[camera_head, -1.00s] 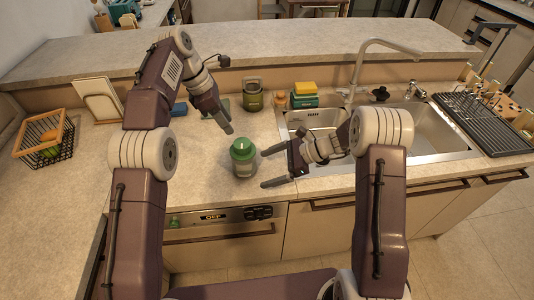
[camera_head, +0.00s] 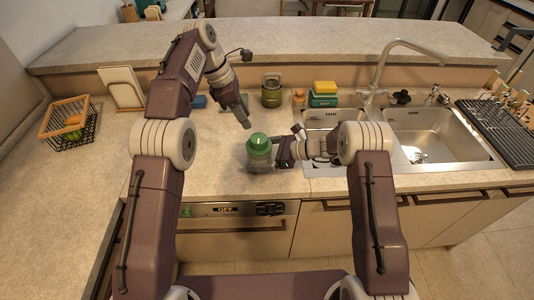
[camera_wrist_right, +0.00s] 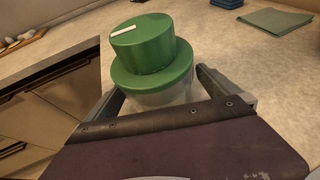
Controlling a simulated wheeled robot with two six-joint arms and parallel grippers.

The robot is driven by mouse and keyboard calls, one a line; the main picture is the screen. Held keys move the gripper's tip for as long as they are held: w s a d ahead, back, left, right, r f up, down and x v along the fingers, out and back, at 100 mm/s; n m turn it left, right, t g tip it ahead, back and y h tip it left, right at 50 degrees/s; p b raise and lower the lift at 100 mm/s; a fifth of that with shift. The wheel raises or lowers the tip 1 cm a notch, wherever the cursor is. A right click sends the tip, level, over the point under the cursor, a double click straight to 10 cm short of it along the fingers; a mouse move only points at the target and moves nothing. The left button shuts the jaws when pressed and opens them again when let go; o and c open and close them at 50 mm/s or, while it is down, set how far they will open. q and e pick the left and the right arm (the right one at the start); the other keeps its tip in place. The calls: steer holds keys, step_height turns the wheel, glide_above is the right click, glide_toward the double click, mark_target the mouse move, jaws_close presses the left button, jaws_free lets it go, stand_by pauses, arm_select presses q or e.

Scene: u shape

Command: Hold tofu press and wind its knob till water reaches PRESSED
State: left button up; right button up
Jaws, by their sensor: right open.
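The tofu press (camera_head: 259,158) is a clear round container with a green lid, upright on the counter near its front edge. In the right wrist view its green knob (camera_wrist_right: 144,42) has a white mark on top, and the clear body (camera_wrist_right: 160,97) is partly hidden. My right gripper (camera_head: 268,155) is open, with one finger on each side of the press body; contact cannot be told. My left gripper (camera_head: 247,122) points down, empty, just above and behind the knob in the head view; its finger gap is not clear. The water level and any PRESSED mark are not readable.
The sink (camera_head: 420,151) lies to the right with its faucet (camera_head: 388,62). A green canister (camera_head: 271,91) and stacked sponge boxes (camera_head: 323,95) stand behind. A wire fruit basket (camera_head: 70,124) is at far left. The counter left of the press is clear.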

steer(key=c, duration=1.9)
